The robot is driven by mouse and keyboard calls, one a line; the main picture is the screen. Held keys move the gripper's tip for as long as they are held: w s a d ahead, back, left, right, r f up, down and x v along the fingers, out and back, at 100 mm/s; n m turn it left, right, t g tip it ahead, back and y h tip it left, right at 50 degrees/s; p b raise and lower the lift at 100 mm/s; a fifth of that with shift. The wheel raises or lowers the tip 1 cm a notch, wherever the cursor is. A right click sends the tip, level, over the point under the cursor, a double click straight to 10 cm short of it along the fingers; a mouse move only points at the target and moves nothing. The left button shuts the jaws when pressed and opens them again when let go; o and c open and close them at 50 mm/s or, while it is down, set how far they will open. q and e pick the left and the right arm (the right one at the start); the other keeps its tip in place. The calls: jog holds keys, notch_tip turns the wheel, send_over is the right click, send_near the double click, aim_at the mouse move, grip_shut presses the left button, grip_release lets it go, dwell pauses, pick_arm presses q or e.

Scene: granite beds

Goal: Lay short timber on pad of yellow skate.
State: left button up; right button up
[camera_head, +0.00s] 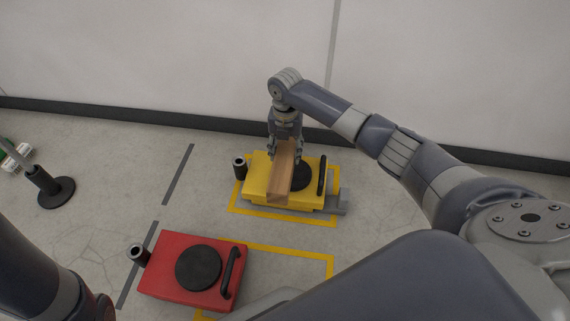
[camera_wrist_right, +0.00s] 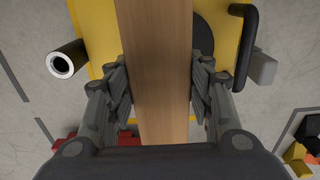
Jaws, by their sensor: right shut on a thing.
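The short timber (camera_head: 281,173) is a brown wooden block held in my right gripper (camera_head: 286,153). The right gripper is shut on it, with a finger on each side in the right wrist view (camera_wrist_right: 160,90), where the timber (camera_wrist_right: 155,60) runs up the middle. The yellow skate (camera_head: 257,184) lies below, with a round black pad (camera_head: 302,177) partly hidden by the timber. The timber is over the skate, left of the pad's centre; I cannot tell whether it touches. My left gripper is not in view.
A red skate (camera_head: 167,273) with a black pad (camera_head: 198,268) and a handle stands nearer, at lower left. A black post base (camera_head: 56,192) is at far left. The white wall (camera_head: 170,60) is close behind the yellow skate. Floor left of it is clear.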

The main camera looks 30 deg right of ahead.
jog(key=shift+f+b, duration=0.4)
jog(key=shift+f, duration=0.35)
notch_tip(320, 180, down, 3)
jog(key=shift+b, duration=1.15)
jog(key=shift+r, duration=0.1)
jog(key=o, duration=1.5)
